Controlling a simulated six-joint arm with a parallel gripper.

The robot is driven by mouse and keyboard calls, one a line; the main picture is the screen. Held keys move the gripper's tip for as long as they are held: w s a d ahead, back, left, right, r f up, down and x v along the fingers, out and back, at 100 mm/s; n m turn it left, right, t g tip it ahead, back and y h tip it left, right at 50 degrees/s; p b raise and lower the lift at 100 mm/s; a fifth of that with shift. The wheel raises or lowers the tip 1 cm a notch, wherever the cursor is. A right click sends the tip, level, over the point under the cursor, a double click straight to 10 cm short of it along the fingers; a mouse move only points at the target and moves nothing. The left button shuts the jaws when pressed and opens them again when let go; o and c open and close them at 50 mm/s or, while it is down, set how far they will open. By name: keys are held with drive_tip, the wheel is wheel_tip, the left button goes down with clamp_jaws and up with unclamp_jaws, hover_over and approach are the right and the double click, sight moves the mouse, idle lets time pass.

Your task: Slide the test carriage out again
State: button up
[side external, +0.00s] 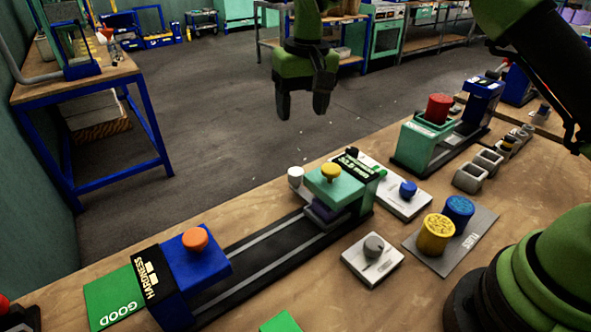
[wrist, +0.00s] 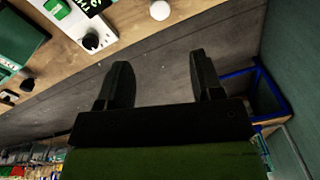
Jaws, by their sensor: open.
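My gripper (side external: 305,108) hangs open and empty, high above and behind the bench. In the wrist view its two dark fingers (wrist: 160,75) are apart with only floor between them. A long dark rail track (side external: 265,262) lies on the bench. A teal block with a yellow knob (side external: 331,170) stands over its right end, with a dark purple piece (side external: 323,211) low beneath it. A blue block with an orange knob (side external: 194,239) stands at the left end, beside a HARDNESS label (side external: 150,275). I cannot tell for sure which part is the test carriage.
A grey knob on a white plate (side external: 373,246) sits in front of the track. Yellow (side external: 436,234) and blue (side external: 459,209) cylinders stand on a grey mat (side external: 430,258). A green GOOD pad (side external: 113,297) lies at left. A teal device with a red cylinder (side external: 438,108) stands behind right.

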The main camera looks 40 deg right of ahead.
approach(296, 170)
drive_tip(key=shift+w+a+g, duration=0.2)
drive_tip(key=shift+w+g, duration=0.1)
drive_tip(key=shift+g, duration=0.1)
wheel_tip(296, 170, down, 10)
drive_tip(key=shift+f, duration=0.1)
clamp_jaws()
drive_tip(key=a, duration=0.8)
unclamp_jaws()
